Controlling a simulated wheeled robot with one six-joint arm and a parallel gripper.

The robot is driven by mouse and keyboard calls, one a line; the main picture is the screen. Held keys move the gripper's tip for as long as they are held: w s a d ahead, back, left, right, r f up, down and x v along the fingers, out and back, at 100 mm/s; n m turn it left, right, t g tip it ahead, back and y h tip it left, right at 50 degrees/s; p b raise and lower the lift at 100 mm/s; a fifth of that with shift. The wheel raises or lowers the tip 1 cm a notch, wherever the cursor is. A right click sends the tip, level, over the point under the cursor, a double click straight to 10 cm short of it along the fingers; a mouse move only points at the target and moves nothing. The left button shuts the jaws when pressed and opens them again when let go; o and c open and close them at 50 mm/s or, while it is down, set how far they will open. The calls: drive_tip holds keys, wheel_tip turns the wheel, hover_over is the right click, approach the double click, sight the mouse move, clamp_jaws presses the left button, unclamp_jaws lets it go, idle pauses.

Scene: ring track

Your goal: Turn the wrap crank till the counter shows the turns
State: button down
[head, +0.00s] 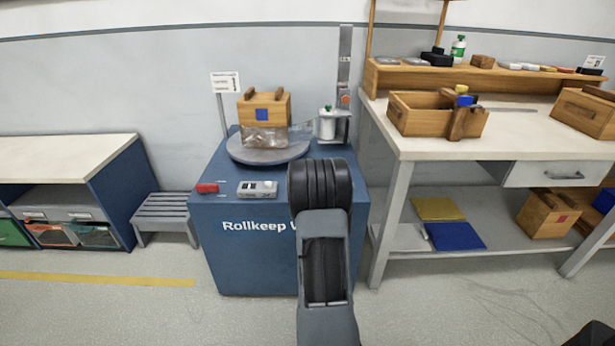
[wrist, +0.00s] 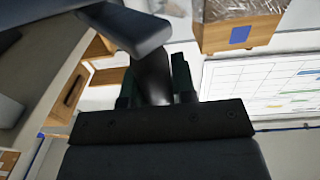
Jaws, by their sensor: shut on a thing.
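The blue wrapping machine (head: 245,255), lettered "Rollkeep", stands in the middle of the head view. On its round grey turntable (head: 250,155) sits a wooden crate (head: 262,103) with a blue label, clear film around its lower part. A small light grey box (head: 257,189), perhaps the counter, lies on the machine's top front; its reading is too small to tell. In the wrist view my gripper (wrist: 155,88) is shut on the dark upright crank handle (wrist: 152,75); a grey bar (wrist: 130,27), apparently the crank arm, crosses beside it. My arm hides crank and gripper in the head view.
A red block (head: 207,188) lies left of the grey box. A film roll (head: 327,123) stands by the mast (head: 345,80). A workbench (head: 480,145) is close at right; a grey step stool (head: 165,212) stands at left. Floor in front is clear.

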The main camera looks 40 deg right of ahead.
drive_tip(key=c, duration=1.2)
unclamp_jaws()
drive_tip(key=shift+s+d+r, duration=0.1)
drive_tip(key=shift+s+d, duration=0.1)
drive_tip(key=shift+d, duration=0.3)
drive_tip(key=shift+o, duration=1.4)
drive_tip(key=shift+w+a, duration=0.15)
drive_tip(key=shift+a, duration=0.1)
drive_tip(key=shift+a, duration=0.1)
drive_tip(key=shift+s+a, duration=0.25)
drive_tip(key=p+v, duration=0.1)
drive_tip(key=v, duration=1.2)
drive_tip(key=shift+p, duration=0.3)
drive_tip(key=shift+s+d, duration=0.1)
